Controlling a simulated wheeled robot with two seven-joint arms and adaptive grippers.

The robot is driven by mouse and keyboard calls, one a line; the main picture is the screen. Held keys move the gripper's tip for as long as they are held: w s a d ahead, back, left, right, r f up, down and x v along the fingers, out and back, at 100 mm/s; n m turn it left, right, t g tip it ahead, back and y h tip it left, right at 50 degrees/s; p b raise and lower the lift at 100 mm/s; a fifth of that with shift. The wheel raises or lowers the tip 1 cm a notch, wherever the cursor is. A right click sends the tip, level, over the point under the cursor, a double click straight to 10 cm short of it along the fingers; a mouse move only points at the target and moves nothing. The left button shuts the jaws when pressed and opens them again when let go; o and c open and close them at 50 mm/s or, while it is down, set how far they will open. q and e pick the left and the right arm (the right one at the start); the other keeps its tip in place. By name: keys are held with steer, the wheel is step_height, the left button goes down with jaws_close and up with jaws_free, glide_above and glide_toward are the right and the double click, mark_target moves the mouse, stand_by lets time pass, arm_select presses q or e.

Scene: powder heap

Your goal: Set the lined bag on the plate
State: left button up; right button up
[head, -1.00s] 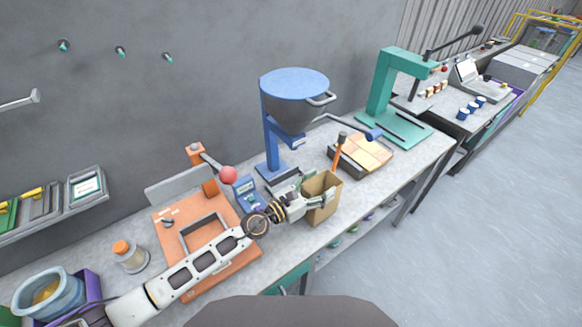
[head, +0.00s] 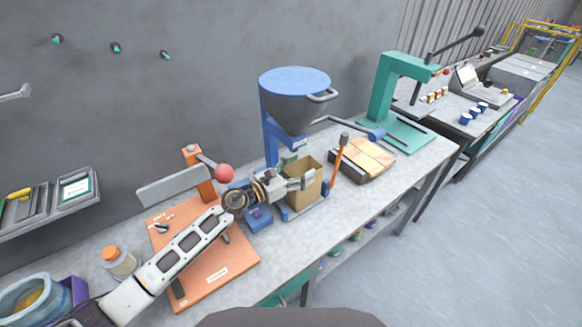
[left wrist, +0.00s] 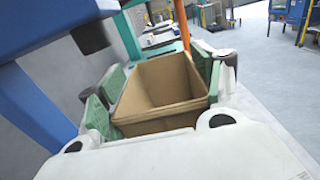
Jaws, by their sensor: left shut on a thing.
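The lined bag (head: 304,187) is an open-topped brown box-shaped bag, upright beneath the blue hopper. My left gripper (head: 298,178) is shut on it, one finger on each side. In the left wrist view the bag (left wrist: 165,129) sits between the green finger pads, its mouth open and its inside looking empty. The plate (head: 286,211) is the blue base under the hopper, mostly hidden by the bag and my gripper. The bag is over it; I cannot tell whether its bottom touches. My right gripper is not in view.
The blue hopper (head: 292,108) stands close above and behind the bag. An orange-handled tool (head: 337,160) and a tray of tan blocks (head: 365,160) are just right. An orange press (head: 205,265) lies under my left arm. The front bench to the right is clear.

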mark_target(291, 165)
arm_select(q)
steer(key=shift+w+a, duration=0.4)
steer(key=shift+w, duration=0.1)
steer(key=shift+w+a+f+b, duration=0.2)
steer(key=shift+w+a+f, duration=0.25)
steer(key=shift+w, duration=0.2)
steer(key=shift+w+a+f+b, duration=0.15)
steer(key=shift+w+a+f, duration=0.15)
steer(key=shift+w+a, duration=0.25)
steer(key=shift+d, duration=0.1)
steer(key=shift+w+f, duration=0.1)
steer(key=shift+f, duration=0.05)
steer(key=o, duration=0.9)
steer(key=shift+o, duration=0.2)
steer(key=shift+r, duration=0.2)
